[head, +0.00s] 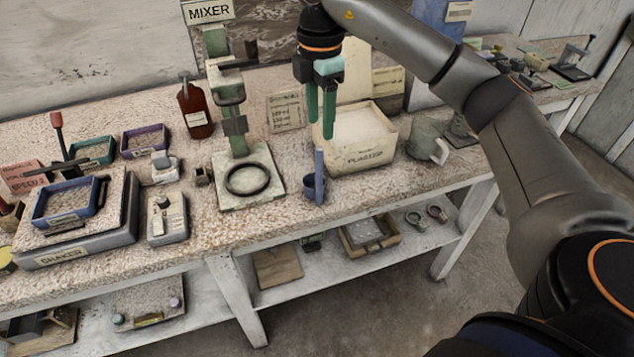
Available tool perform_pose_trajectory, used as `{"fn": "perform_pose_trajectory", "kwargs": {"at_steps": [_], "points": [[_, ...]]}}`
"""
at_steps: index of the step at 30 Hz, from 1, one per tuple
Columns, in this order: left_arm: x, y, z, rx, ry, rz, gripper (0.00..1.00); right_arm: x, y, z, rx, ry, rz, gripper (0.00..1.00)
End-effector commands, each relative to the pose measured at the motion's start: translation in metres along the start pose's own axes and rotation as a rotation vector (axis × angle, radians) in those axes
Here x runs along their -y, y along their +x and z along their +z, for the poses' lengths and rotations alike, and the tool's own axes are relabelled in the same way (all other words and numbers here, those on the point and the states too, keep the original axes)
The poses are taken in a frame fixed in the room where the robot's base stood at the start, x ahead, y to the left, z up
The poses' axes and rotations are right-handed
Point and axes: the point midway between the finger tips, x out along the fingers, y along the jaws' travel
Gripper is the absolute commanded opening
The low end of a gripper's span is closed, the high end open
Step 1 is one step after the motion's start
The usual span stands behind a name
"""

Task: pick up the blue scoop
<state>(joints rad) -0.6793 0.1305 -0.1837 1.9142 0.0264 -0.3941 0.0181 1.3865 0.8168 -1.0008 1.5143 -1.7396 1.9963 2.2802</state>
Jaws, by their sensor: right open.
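The blue scoop (315,187) stands near the front edge of the bench, between the mixer base and the plaster box, with its handle pointing up. My right gripper (321,134) has two green fingers pointing down, apart and empty. In the head view the fingertips show just above the top of the scoop's handle, with a small gap between them. My left gripper is not in view.
The plaster box (363,158) stands right beside the scoop, with a grey-green mug (428,142) further right. The mixer (238,140) with a black ring on its base stands to the left. A brown bottle (195,108) and the shaker (75,240) are further left.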

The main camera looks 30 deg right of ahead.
Motion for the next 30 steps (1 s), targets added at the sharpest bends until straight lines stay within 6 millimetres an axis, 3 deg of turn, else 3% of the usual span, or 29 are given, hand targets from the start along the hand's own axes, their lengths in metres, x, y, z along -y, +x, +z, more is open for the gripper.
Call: {"fn": "perform_pose_trajectory", "kwargs": {"at_steps": [3, 9, 14, 24, 30], "points": [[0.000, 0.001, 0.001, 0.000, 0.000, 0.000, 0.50, 0.001, 0.025, 0.000, 0.001, -0.002, -0.006, 0.55], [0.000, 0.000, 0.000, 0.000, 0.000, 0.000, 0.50, 0.001, 0.054, -0.001, -0.002, -0.004, -0.003, 0.55], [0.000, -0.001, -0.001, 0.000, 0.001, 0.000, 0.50, 0.002, 0.065, -0.002, -0.003, -0.005, -0.003, 0.55], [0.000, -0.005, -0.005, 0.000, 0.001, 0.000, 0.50, 0.004, 0.109, -0.004, -0.005, -0.005, -0.002, 0.55], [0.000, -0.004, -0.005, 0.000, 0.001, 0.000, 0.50, 0.004, 0.113, -0.004, -0.005, -0.006, -0.001, 0.55]]}}
